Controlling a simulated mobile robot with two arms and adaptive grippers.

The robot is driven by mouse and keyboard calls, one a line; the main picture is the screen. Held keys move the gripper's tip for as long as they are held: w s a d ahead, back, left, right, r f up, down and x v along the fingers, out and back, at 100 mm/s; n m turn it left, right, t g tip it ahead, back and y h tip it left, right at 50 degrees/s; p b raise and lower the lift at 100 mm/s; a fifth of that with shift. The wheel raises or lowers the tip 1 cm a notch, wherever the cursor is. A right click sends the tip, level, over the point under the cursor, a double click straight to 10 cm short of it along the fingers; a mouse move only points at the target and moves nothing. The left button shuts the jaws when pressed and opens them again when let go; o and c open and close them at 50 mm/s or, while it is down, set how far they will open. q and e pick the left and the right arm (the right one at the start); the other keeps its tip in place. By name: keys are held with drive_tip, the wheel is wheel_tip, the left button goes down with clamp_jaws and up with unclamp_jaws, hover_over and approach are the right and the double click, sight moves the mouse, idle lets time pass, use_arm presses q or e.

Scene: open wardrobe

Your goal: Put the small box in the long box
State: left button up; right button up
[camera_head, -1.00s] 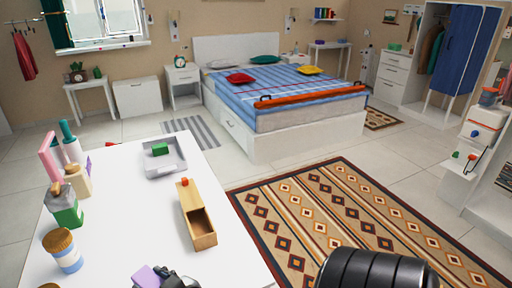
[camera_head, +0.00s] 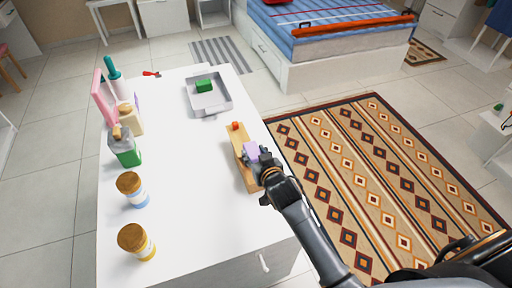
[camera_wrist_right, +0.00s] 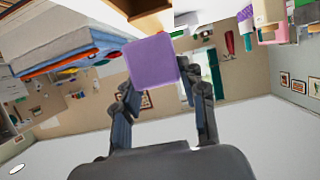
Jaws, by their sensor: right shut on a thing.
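The small box is purple (camera_head: 251,149) and sits between the fingers of my right gripper (camera_head: 264,160), which is shut on it. In the right wrist view the small box (camera_wrist_right: 151,62) fills the space between the two fingers (camera_wrist_right: 160,95). The long box is wooden (camera_head: 238,142) and lies on the white table near its right edge. My left gripper is not in view.
A grey tray (camera_head: 222,106) with a green block (camera_head: 204,86) stands at the back of the white table (camera_head: 185,165). Bottles and jars, such as the brown-lidded jar (camera_head: 137,242), line the left side. The table's middle is clear.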

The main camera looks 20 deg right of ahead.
drive_tip(key=shift+f, duration=0.25)
drive_tip(key=shift+f+b, duration=0.25)
drive_tip(key=shift+b, duration=0.2)
wheel_tip(320, 180, down, 2)
drive_tip(key=b, duration=0.2)
drive_tip(key=shift+a+f+b, duration=0.1)
drive_tip(key=shift+f+b, duration=0.1)
drive_tip(key=shift+b, duration=0.1)
drive_tip(key=shift+f+b, duration=0.5)
drive_tip(key=shift+b, duration=0.05)
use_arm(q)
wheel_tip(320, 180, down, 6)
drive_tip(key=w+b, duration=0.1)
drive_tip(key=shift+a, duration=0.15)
use_arm(e)
drive_tip(key=shift+f, duration=1.2)
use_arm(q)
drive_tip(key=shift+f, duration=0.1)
use_arm(e)
drive_tip(key=o, duration=1.2)
